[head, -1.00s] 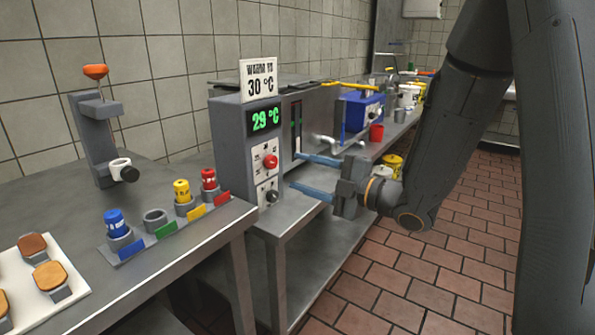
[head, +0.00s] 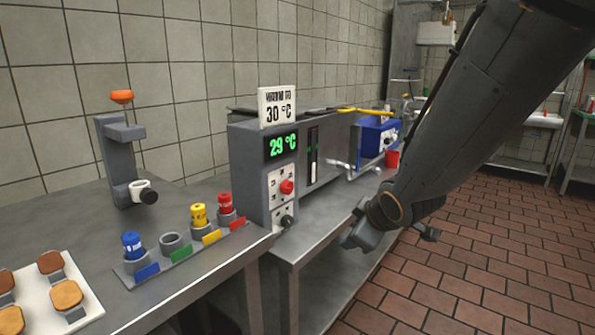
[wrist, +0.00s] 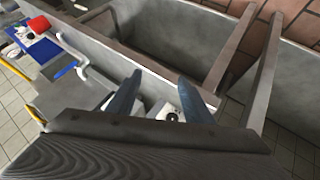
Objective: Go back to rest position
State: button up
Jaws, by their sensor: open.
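My gripper shows in the wrist view (wrist: 158,92) with its two blue fingers apart and nothing between their tips. In the head view, its dark body hangs beside the grey machine's table, right of the machine; the blue fingers cannot be made out there. The grey machine (head: 246,180) has a green "29 °C" display (head: 281,146), a "30 °C" sign (head: 277,106), a red knob (head: 287,187) and a black knob (head: 287,221). My gripper is apart from its front panel.
A rack with blue (head: 132,243), yellow (head: 199,214) and red bottles (head: 225,203) stands on the left table. A white tray (head: 88,309) holds toast-like pieces. The tiled floor (head: 480,265) at right is open.

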jog(key=s+a+f+m+g+h, duration=0.15)
jog(key=s+m+g, duration=0.65)
jog(key=s, duration=1.5)
jog(key=s+d+r+m+p, duration=0.1)
jog(key=d+r+m+p, duration=0.2)
jog(key=d+r+p, duration=0.4)
jog(key=shift+s+r+g+p, duration=0.4)
jog(key=shift+r+p, duration=0.1)
jog(key=shift+p, duration=3.25)
jog(key=shift+d, duration=0.1)
